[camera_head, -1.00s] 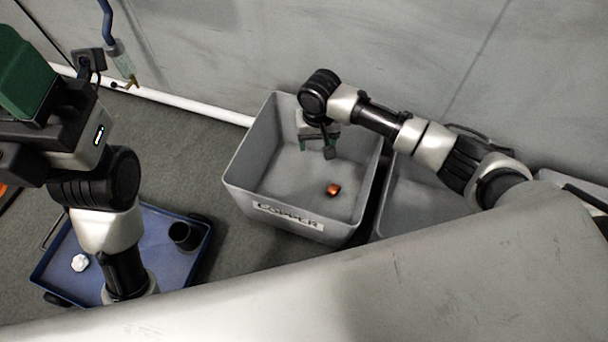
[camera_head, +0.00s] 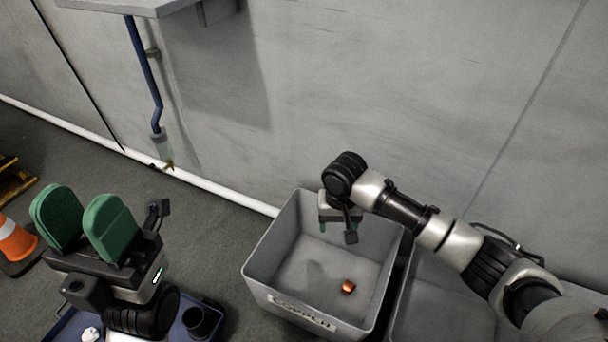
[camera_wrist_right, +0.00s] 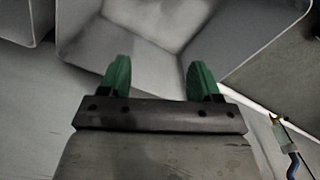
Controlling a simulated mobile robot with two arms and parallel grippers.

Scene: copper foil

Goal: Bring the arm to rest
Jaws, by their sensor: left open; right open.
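My right gripper (camera_head: 338,226) hangs over the grey bin labelled COPPER (camera_head: 262,262), its arm reaching in from the right. In the right wrist view its green fingers (camera_wrist_right: 160,80) are apart with nothing between them, and the bin wall (camera_wrist_right: 240,68) lies beyond. A small orange-brown copper piece (camera_head: 348,287) lies on the bin floor, apart from the gripper. My left gripper (camera_head: 84,222) is raised at the lower left with its two green fingers upward, open and empty.
A blue cart (camera_head: 226,330) with a black cup (camera_head: 199,322) and a white crumpled piece (camera_head: 91,334) stands below my left gripper. An orange cone (camera_head: 14,240) is at the far left. A second grey bin (camera_head: 440,310) adjoins on the right. A blue pipe (camera_head: 144,75) runs down the wall.

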